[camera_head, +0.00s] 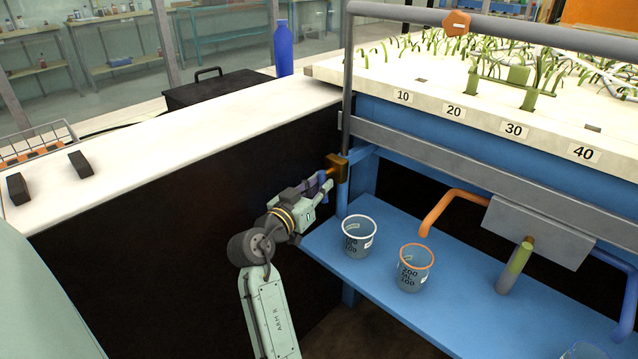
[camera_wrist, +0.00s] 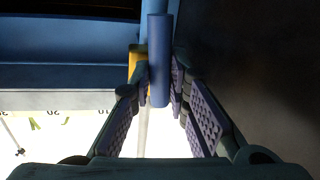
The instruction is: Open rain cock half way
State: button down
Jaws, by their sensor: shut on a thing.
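The rain cock is a brass valve body (camera_head: 336,164) on the grey upright pipe at the near left corner of the flume. Its blue handle (camera_wrist: 159,55) stands upright in the wrist view, between my two finger pads. The brass body (camera_wrist: 134,64) shows just left of the handle there. My gripper (camera_head: 321,187) is at the cock in the head view, shut on the handle. The fingers hide part of the handle, and its exact angle is hard to tell in the head view.
A white-rimmed beaker (camera_head: 359,236) and an orange-rimmed beaker (camera_head: 415,268) stand on the blue shelf (camera_head: 330,240) right of my gripper. An orange pipe (camera_head: 440,207) is farther right. A dark bench side (camera_head: 150,240) is close on the left.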

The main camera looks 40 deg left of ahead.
jog(key=shift+d+r+n+g+h+p, duration=0.1)
jog(key=shift+d+n+g+h+p, duration=0.05)
jog(key=shift+n+p, duration=0.85)
jog(key=shift+d+r+n+g+h+p, duration=0.15)
jog(key=shift+n+g+h+p, duration=0.05)
jog(key=shift+n+p, duration=0.85)
jog(key=shift+d+r+n+g+h+p, duration=0.1)
jog(key=shift+d+n+g+h+p, duration=0.05)
jog(key=shift+n+p, duration=0.85)
jog(key=c, duration=1.5)
grip_release()
jog(key=shift+c, duration=0.2)
jog(key=shift+s, duration=0.15)
jog(key=s+r, duration=0.1)
jog(key=s, duration=1)
jog(key=shift+s+d+r, duration=0.25)
jog(key=shift+s+d, duration=0.1)
jog(key=shift+d, duration=0.1)
